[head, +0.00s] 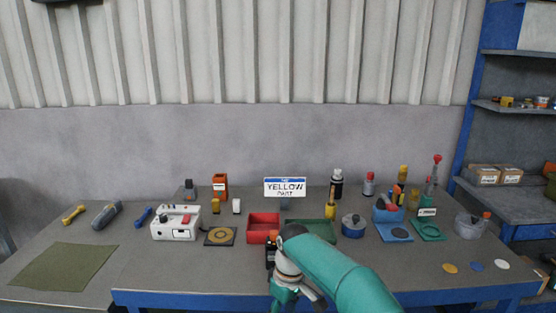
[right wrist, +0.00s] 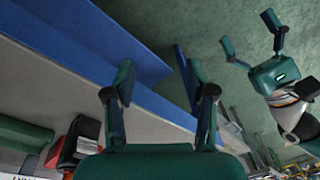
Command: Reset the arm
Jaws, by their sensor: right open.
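My right arm (head: 335,268) reaches in from the lower right in the head view and bends down at the table's front edge. In the right wrist view my right gripper (right wrist: 160,78) is open, its two fingers spread with nothing between them. My left gripper (right wrist: 250,33) shows at the upper right of that view, open and empty, away from the table over the floor. I cannot make out the left arm in the head view.
The table (head: 150,270) has a blue front edge. A red bin (head: 263,222), a green tray (head: 318,228), a white box (head: 176,223) and a blue pot (head: 353,226) stand on it. A green mat (head: 62,266) lies at left. A shelf rack (head: 510,106) stands at right.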

